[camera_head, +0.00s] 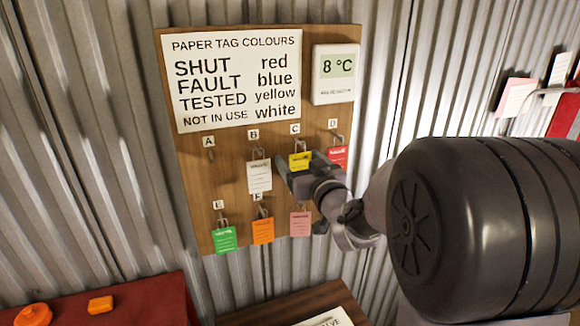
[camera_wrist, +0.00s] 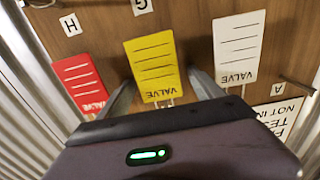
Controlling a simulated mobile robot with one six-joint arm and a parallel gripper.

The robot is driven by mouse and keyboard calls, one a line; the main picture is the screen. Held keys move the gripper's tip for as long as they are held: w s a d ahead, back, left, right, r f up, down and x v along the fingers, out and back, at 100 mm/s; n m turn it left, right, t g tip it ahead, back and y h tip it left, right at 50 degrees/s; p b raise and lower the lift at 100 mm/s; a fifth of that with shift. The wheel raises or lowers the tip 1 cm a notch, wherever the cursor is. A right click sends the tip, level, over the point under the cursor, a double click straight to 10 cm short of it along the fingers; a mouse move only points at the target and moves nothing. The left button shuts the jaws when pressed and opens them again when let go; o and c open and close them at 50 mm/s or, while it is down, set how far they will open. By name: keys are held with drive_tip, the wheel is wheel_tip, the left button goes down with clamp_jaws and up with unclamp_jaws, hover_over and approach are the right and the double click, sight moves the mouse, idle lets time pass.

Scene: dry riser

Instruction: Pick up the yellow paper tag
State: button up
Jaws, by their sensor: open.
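The yellow paper tag (camera_head: 300,161) hangs from the hook under label C on the wooden board. It fills the middle of the wrist view (camera_wrist: 153,65), where the picture is upside down and the tag shows printed lines and the word VALVE. My gripper (camera_head: 302,176) is open at the tag, reaching in from the lower right in the head view. In the wrist view my gripper's fingers (camera_wrist: 160,82) stand on either side of the tag, with a gap visible on the right. The tag's lower part is hidden behind my gripper in the head view.
A white tag (camera_head: 259,177) hangs left and a red tag (camera_head: 338,156) right of the yellow one, both close to my fingers. Green (camera_head: 224,239), orange (camera_head: 263,231) and pink (camera_head: 300,223) tags hang below. The hook under A (camera_head: 210,153) is empty. A colour chart (camera_head: 237,80) is above.

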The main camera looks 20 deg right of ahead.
drive_tip(key=shift+s+r, duration=0.1)
drive_tip(key=shift+r, duration=0.05)
drive_tip(key=c, duration=1.4)
